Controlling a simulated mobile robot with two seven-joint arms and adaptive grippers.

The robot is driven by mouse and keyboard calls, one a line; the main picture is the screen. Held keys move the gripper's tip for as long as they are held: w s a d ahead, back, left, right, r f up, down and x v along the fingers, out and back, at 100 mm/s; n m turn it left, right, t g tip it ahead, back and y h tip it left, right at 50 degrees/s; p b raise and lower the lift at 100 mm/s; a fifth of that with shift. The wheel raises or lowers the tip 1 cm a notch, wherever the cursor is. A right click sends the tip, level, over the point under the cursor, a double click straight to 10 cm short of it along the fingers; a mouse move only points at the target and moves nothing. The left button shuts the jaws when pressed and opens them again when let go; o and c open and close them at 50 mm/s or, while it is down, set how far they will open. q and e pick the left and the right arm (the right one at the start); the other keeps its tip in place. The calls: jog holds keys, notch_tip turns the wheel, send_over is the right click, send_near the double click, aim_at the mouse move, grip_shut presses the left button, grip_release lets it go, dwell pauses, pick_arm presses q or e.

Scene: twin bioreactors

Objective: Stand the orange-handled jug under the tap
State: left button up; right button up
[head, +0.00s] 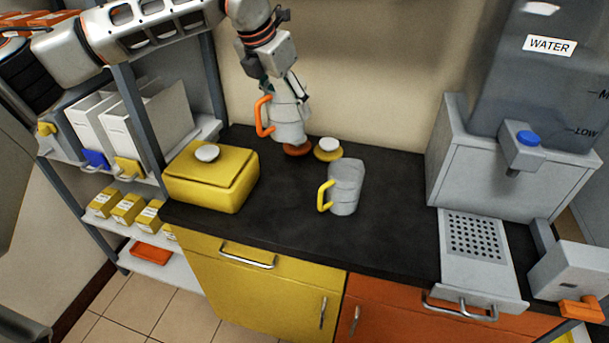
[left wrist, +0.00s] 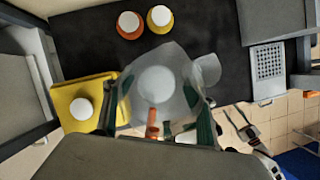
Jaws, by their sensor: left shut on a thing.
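My left gripper (head: 287,92) is shut on the orange-handled jug (head: 290,122), a pale grey jug held upright near the back wall, apparently above the counter. Its orange handle (head: 264,116) points left. In the left wrist view the jug (left wrist: 160,82) is between the fingers, its handle (left wrist: 152,122) toward the bottom. The tap (head: 523,148), with a blue button, juts from the water dispenser (head: 450,155) at the right, above a perforated drip tray (head: 475,275). The drip tray (left wrist: 268,62) is empty. A shape low in the left wrist view may be my right gripper (left wrist: 243,122); its jaws are unclear.
A yellow-handled jug (head: 346,185) stands mid-counter. A yellow white-knobbed box (head: 210,185) is at the left. A yellow white-topped pot (head: 328,150) and an orange one (head: 298,149) stand behind the held jug. The counter (head: 400,220) is clear between the yellow-handled jug and drip tray.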

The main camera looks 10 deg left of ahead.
pick_arm(q)
notch_tip(320, 180, down, 19)
jog(key=shift+f+p, duration=0.15)
jog(key=shift+p, duration=0.8)
jog(key=shift+f, duration=0.3)
jog(key=shift+f, duration=0.1)
jog(key=o, duration=1.1)
